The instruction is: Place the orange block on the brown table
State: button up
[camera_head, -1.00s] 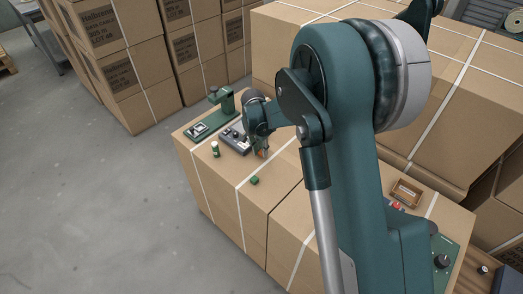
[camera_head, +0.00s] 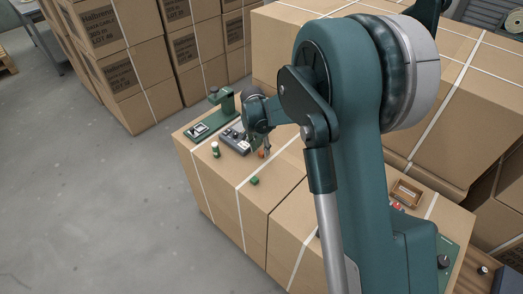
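A small orange block (camera_head: 261,154) shows on the cardboard-box surface in the middle of the picture, right by my gripper (camera_head: 267,149). My gripper points down at it, with its fingertips beside or around the block; I cannot tell which. The fingers are too small and partly hidden by my wrist to tell whether they are open or shut. A brown wooden surface (camera_head: 477,284), possibly the brown table, shows in part at the lower right corner. My arm hides much of the middle right.
A green block (camera_head: 254,181), a green-and-white bottle (camera_head: 215,149), a grey control box (camera_head: 235,138) and a green stand (camera_head: 220,110) are on the boxes near my gripper. A small brown tray (camera_head: 407,192) and a green panel (camera_head: 447,254) are at the right.

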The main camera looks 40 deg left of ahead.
notch_tip(320, 180, up, 10)
jog(key=s+p, duration=0.1)
jog(key=shift+s+r, duration=0.15)
jog(key=shift+s, duration=0.15)
dwell(0.6)
jog(key=shift+d, duration=0.1)
dwell(0.4)
